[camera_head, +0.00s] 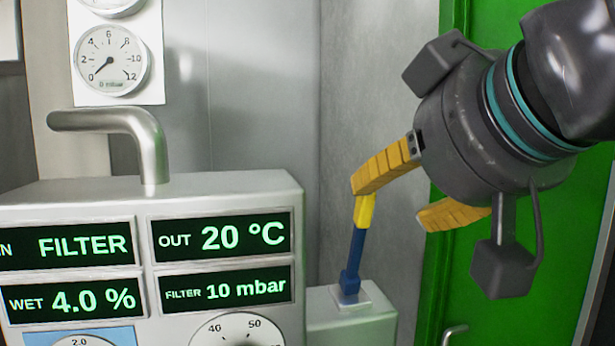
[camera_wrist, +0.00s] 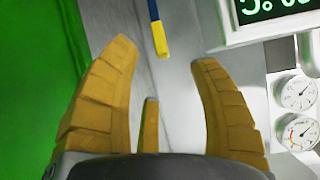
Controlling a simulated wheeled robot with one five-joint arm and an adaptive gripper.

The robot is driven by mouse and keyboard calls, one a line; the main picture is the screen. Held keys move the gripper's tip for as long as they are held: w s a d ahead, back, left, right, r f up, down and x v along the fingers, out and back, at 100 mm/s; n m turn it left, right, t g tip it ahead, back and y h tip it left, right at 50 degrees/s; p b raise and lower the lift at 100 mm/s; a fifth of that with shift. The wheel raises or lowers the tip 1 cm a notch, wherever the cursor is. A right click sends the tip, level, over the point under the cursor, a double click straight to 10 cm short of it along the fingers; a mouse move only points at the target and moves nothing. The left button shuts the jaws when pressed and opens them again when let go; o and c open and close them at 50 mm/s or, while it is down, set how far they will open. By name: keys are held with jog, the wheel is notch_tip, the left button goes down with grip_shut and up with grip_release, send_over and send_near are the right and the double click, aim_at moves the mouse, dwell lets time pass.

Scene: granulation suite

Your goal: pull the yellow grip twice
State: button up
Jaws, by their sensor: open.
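The yellow grip (camera_head: 365,210) is the top end of a blue lever (camera_head: 355,258) that stands up, leaning slightly, from a small white plate on a grey box. My gripper (camera_head: 398,203) is at the right, its orange fingers spread and pointing left and down. In the head view one finger overlaps the top of the grip. In the wrist view the yellow grip (camera_wrist: 161,42) shows beyond the open fingertips (camera_wrist: 165,52), roughly midway between them, with nothing held. Whether any finger touches the grip cannot be told.
A control panel (camera_head: 145,195) with green readouts, dials and a bent metal pipe (camera_head: 150,150) stands left of the lever. Gauges (camera_head: 112,60) hang on the wall above. A green door (camera_head: 405,280) is behind my gripper. The grey box (camera_head: 372,325) carries the lever.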

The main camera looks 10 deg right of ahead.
aim_at(372, 206)
jog(key=shift+b+x, duration=2.05)
jog(key=shift+x, duration=3.2)
jog(key=shift+f, duration=0.15)
jog(key=shift+c, duration=0.4)
jog(key=shift+s+d, duration=0.1)
jog(key=shift+d, duration=0.1)
jog(key=c, duration=0.9)
jog(key=shift+s, duration=0.1)
jog(key=shift+s+f+b, duration=0.35)
jog(key=shift+s, duration=0.35)
jog(key=shift+s+f+b, duration=0.35)
jog(key=shift+s+f, duration=0.05)
jog(key=shift+s, duration=0.3)
jog(key=shift+f, duration=0.15)
